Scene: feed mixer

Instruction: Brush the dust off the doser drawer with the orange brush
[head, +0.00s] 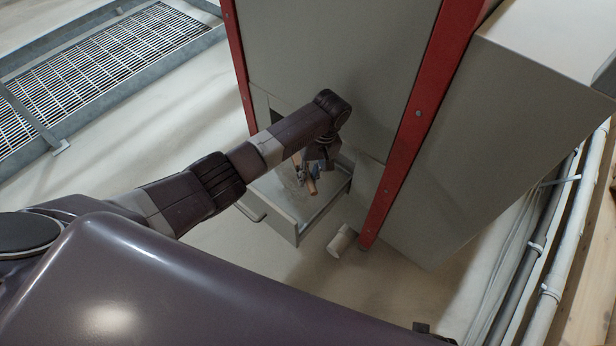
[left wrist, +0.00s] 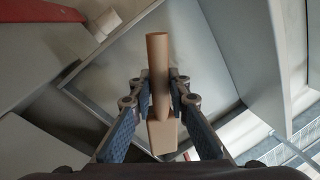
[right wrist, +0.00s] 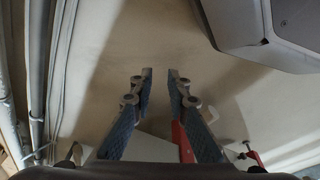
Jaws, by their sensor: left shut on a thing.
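The doser drawer (head: 325,205) is a pale metal tray pulled out of the grey machine, with a handle on its left side. In the left wrist view its bare floor (left wrist: 205,60) lies behind the gripper. Its inside looks faintly mottled; I cannot clearly tell dust from surface. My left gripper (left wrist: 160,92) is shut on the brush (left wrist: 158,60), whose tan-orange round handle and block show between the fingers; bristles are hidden. In the head view the brush (head: 312,187) is over the drawer; contact cannot be told. My right gripper (right wrist: 160,75) is open and empty above the floor.
The grey machine cabinet (head: 330,50) with red posts (head: 415,115) rises behind and right of the drawer. A white cylinder (head: 342,241) is near the foot of the right post. Pipes (head: 570,240) run along the right.

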